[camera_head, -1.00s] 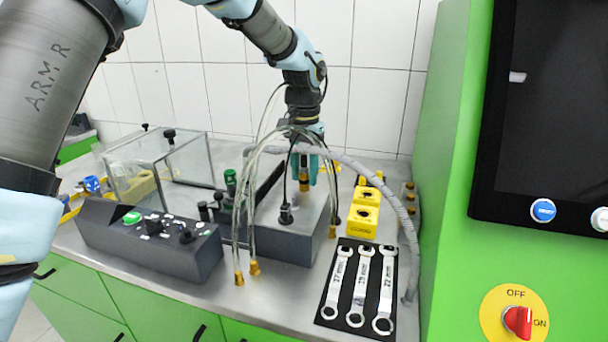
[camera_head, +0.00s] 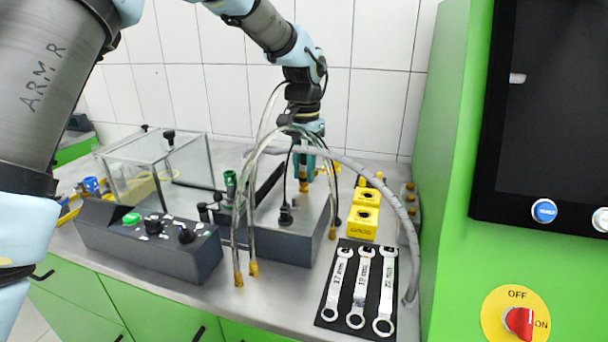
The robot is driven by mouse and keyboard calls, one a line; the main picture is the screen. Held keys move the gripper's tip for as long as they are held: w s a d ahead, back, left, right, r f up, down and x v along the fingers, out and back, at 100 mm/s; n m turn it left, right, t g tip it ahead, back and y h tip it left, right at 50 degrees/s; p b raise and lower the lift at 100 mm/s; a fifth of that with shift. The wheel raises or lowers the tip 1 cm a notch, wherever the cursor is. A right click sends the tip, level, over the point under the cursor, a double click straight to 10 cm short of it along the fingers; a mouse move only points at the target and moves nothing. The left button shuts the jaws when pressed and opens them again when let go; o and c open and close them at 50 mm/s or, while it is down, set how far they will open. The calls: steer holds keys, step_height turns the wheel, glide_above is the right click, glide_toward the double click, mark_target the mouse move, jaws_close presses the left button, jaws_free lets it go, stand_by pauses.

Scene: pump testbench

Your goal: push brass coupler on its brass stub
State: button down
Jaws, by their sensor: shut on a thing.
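My gripper (camera_head: 306,160) points down over the grey block (camera_head: 285,240) at the back middle of the bench. It is shut on a brass coupler (camera_head: 304,175), which shows between and just below the fingers. The coupler is roughly upright at the top of the grey block. The brass stub under it is hidden or too small to make out, so I cannot tell how far the coupler sits on it. Other brass ends hang on clear hoses (camera_head: 250,190) in front of the block, two of them at its front left (camera_head: 246,274).
A dark control box (camera_head: 150,245) and a clear-walled case (camera_head: 150,170) stand at the left. Yellow blocks (camera_head: 364,220) and a mat with three wrenches (camera_head: 359,290) lie at the right. The green cabinet (camera_head: 450,150) bounds the right side.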

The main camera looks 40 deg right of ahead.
mark_target(301, 163)
steer(key=r, duration=0.2)
steer(key=r+b, duration=0.1)
steer(key=r, duration=0.5)
steer(key=shift+w+a+r+b, duration=0.1)
steer(key=shift+w+r+b, duration=0.15)
steer(key=shift+w+b, duration=0.15)
steer(key=w+a+f+n+p, duration=0.1)
steer(key=w+a+n, duration=0.1)
steer(key=w, duration=0.3)
steer(key=w+a+f+n+p, duration=0.1)
steer(key=w+a+f+n, duration=0.1)
steer(key=w+a, duration=0.2)
steer(key=w+a+f+n+p, duration=0.1)
steer(key=w+a+n+p, duration=0.1)
steer(key=w+a, duration=0.2)
steer(key=shift+w+a+f, duration=0.1)
steer(key=shift+w+f, duration=0.05)
steer(key=shift+w, duration=1.1)
step_height(301, 163, down, 4)
steer(key=b, duration=0.3)
steer(key=shift+r, duration=0.2)
steer(key=shift+p, duration=0.45)
steer(key=shift+f, duration=0.2)
steer(key=shift+f+b, duration=0.35)
steer(key=shift+f, duration=0.35)
